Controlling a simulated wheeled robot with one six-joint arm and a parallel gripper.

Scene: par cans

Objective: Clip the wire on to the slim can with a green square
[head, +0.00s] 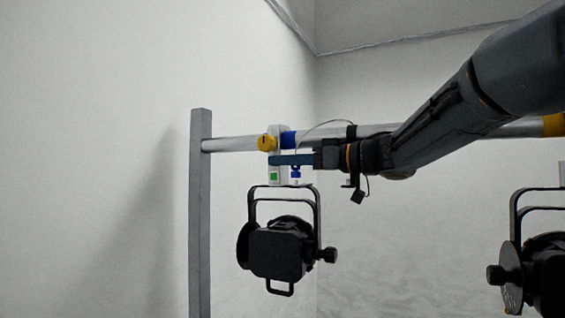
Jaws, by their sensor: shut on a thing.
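The slim can (278,252) is black and hangs in its yoke from a pale clamp with a green square (274,176) and a yellow knob. My gripper (280,160) has blue fingers, reaches in from the right and lies across the front of this clamp, just above the green square. It appears shut on the end of the wire. The wire (322,123) is thin and grey and arches up from the gripper towards the bar at the right. A small blue clip (295,172) shows just below the fingers, beside the clamp. The exact contact between jaws and clip is hidden.
A metal bar (236,144) runs across, with a blue band (288,140) near the clamp and a yellow band (553,124) at far right. A grey post (200,220) stands at its left end. Another black can (545,265) hangs at the right edge. Room between cans is clear.

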